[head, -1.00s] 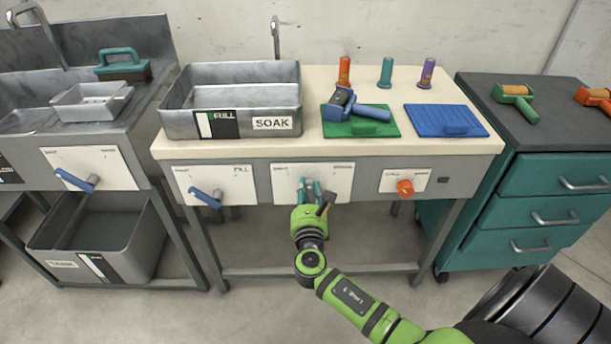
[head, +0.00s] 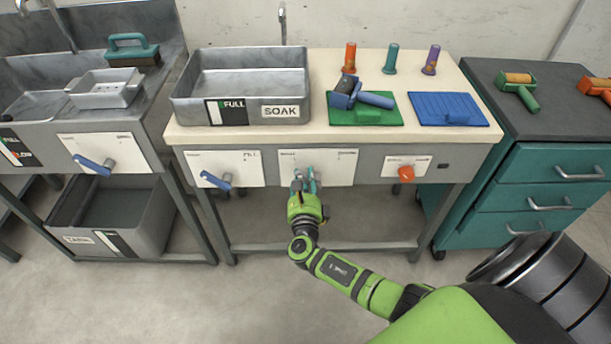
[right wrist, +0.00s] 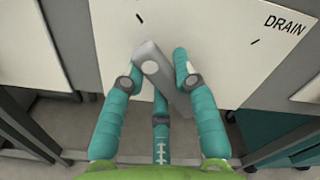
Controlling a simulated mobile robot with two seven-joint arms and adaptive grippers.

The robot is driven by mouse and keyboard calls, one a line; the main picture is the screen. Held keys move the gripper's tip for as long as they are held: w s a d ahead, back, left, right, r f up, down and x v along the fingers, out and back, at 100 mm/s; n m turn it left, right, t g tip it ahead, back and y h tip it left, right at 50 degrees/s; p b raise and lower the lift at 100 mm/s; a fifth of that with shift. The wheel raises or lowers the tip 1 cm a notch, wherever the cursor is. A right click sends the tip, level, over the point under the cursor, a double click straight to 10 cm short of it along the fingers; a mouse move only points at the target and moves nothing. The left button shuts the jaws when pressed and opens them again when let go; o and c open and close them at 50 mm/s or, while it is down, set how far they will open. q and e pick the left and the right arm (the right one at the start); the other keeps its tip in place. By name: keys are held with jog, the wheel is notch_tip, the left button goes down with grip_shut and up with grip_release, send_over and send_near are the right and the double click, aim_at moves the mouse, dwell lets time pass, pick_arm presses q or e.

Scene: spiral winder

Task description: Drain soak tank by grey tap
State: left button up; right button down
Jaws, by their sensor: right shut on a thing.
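The grey soak tank (head: 247,109) stands on the middle bench, with a SOAK label and a gauge marked FULL (head: 232,112) on its front. The grey tap (right wrist: 168,80) is a short lever on a white panel marked DRAIN (right wrist: 285,25) in the right wrist view, tilted from upper left to lower right. My right gripper (right wrist: 160,75) is shut on the grey tap, with its teal fingers on either side of the lever. In the head view the right gripper (head: 307,183) hides most of this tap. My left gripper is not in view.
Another blue tap (head: 93,165) is on the left sink. A grey bin (head: 118,215) sits below that sink. Teal drawers (head: 550,180) stand at the right.

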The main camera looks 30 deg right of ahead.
jog(key=c, duration=0.9)
grip_release()
jog(key=shift+c, duration=0.2)
jog(key=v, duration=1.2)
